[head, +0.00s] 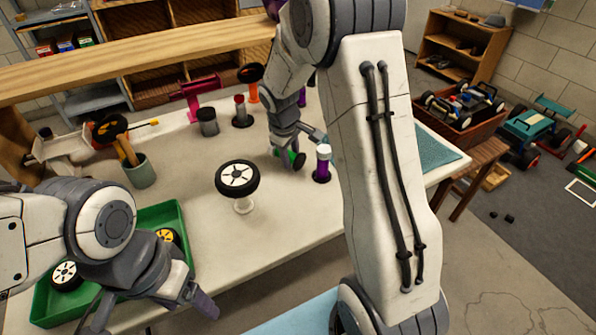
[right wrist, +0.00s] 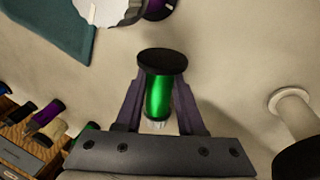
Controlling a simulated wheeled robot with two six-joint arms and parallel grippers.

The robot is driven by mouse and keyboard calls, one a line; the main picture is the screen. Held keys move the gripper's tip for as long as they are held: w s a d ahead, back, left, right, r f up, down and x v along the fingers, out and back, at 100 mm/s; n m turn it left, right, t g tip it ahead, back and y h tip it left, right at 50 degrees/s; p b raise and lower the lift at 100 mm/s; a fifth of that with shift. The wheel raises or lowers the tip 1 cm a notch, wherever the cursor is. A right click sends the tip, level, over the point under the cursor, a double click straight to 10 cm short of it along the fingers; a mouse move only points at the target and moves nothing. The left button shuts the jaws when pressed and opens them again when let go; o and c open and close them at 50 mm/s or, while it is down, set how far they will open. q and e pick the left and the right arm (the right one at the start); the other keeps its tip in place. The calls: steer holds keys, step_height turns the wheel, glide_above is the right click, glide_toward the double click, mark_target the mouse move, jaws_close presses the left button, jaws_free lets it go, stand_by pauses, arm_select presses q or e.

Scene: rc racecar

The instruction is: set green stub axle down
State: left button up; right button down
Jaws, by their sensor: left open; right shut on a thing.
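The green stub axle (right wrist: 159,97), with a black disc at one end, is held between the purple fingers of my right gripper (right wrist: 158,105). In the head view the axle (head: 290,157) is partly hidden by the fingers of my right gripper (head: 287,153), low over the white table; I cannot tell whether it touches the surface. A purple stub axle (head: 322,167) with a white top stands upright just to its right. My left gripper (head: 152,310) is open and empty at the front left, beside the green tray.
A wheel (head: 238,177) sits on a white stand left of my right gripper. The green tray (head: 160,214) holds wheels. A tool pot (head: 140,172), a grey cylinder (head: 208,122) and a red-and-black piece (head: 241,112) stand further back. The table's front middle is clear.

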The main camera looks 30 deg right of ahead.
mark_target(300, 177)
steer(key=s, duration=0.4)
steer(key=shift+s+d+f, duration=0.1)
steer(key=shift+s, duration=0.15)
steer(key=shift+w+f+b, duration=0.15)
steer(key=shift+f+b, duration=0.2)
steer(key=shift+f, duration=0.35)
